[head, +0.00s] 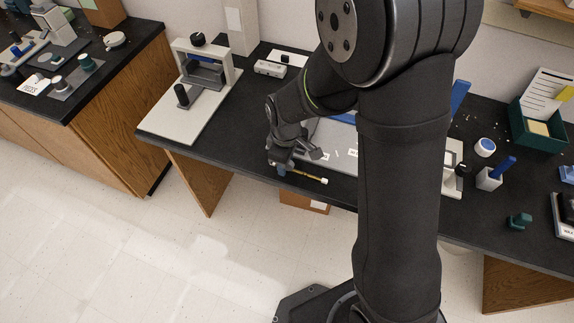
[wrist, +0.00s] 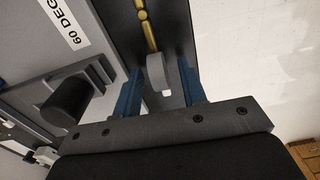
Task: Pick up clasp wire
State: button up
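My gripper (head: 282,166) is low at the front edge of the black bench in the head view. In the wrist view its two blue fingers (wrist: 160,84) stand apart, with a grey rounded piece (wrist: 157,72) between them; I cannot tell whether they touch it. A thin brass rod (wrist: 149,28) runs away from the grey piece. In the head view the brass rod (head: 304,176) lies along the bench edge beside the gripper, with a white end at right. I cannot tell for sure which of these is the clasp wire.
A grey plate labelled "60 DEG" (wrist: 68,22) with a black knob (wrist: 70,98) lies left of the fingers. A white-based press (head: 198,100) stands at the bench's left. A white jar (head: 485,147) and green box (head: 540,126) are at right. My arm hides the bench's middle.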

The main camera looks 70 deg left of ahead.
jog(key=shift+f, duration=0.25)
grip_shut()
jog(key=shift+r, duration=0.1)
jog(key=shift+r, duration=0.4)
jog(key=r, duration=0.3)
jog(key=shift+w+d+r, duration=0.1)
jog(key=shift+w+r, duration=0.15)
jog(key=shift+r, duration=0.1)
jog(key=w+d+r, duration=0.6)
jog(key=w, duration=0.3)
jog(key=w+a, duration=0.2)
jog(key=a, duration=0.8)
jog(key=w+a, duration=0.2)
jog(key=a, duration=0.9)
jog(key=shift+w+a+f, duration=0.25)
jog(key=shift+w+f, duration=0.05)
jog(key=shift+f, duration=0.05)
